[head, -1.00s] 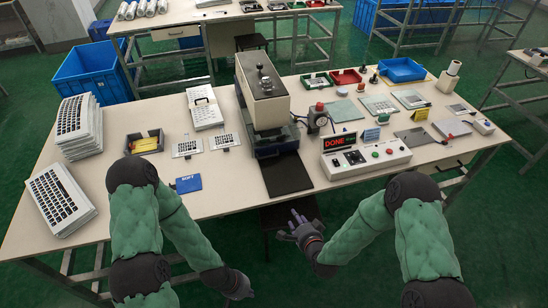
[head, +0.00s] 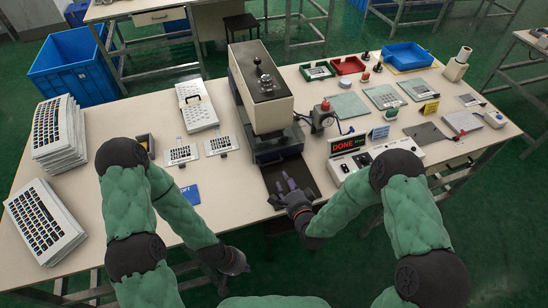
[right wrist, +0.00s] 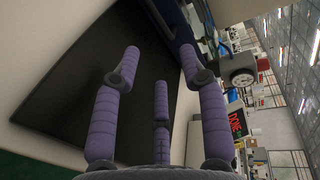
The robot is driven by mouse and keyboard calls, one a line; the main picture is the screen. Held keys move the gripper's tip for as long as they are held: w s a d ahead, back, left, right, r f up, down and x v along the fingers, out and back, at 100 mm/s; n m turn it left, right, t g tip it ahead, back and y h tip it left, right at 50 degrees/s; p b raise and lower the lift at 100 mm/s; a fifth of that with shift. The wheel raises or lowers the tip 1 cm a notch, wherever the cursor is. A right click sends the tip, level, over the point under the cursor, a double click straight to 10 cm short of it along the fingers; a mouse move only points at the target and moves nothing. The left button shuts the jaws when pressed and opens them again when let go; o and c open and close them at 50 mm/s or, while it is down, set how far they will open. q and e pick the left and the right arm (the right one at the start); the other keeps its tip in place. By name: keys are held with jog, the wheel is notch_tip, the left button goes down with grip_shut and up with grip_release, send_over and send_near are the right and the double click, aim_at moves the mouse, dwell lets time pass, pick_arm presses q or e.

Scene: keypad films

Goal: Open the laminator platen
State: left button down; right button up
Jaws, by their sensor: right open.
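The laminator (head: 262,90) is a cream and black press standing in the middle of the table, with knobs on top. Its dark lower part (head: 277,146) meets a flat black plate (head: 300,167) that reaches to the table's front edge. I cannot tell whether the platen inside is open or shut. My right gripper (head: 285,184) is open and empty over the black plate, in front of the press. In the right wrist view its purple fingers (right wrist: 158,70) are spread above the plate (right wrist: 75,85). My left gripper (head: 236,262) hangs in front of the table edge, its fingers too dark to read.
A control box with a red DONE display (head: 346,144) stands right of the plate, partly behind my right arm. A red-capped device (head: 323,115) stands beside the press. Keypad films (head: 181,154) lie to the left. A blue tray (head: 408,56) is at the back right.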

aim_at(277, 169)
jog(key=shift+w+a, duration=0.1)
jog(key=shift+w, duration=0.15)
jog(key=b+x, duration=0.2)
jog(key=x, duration=0.7)
jog(key=shift+w+a, duration=0.1)
jog(key=shift+w, duration=0.2)
grip_shut()
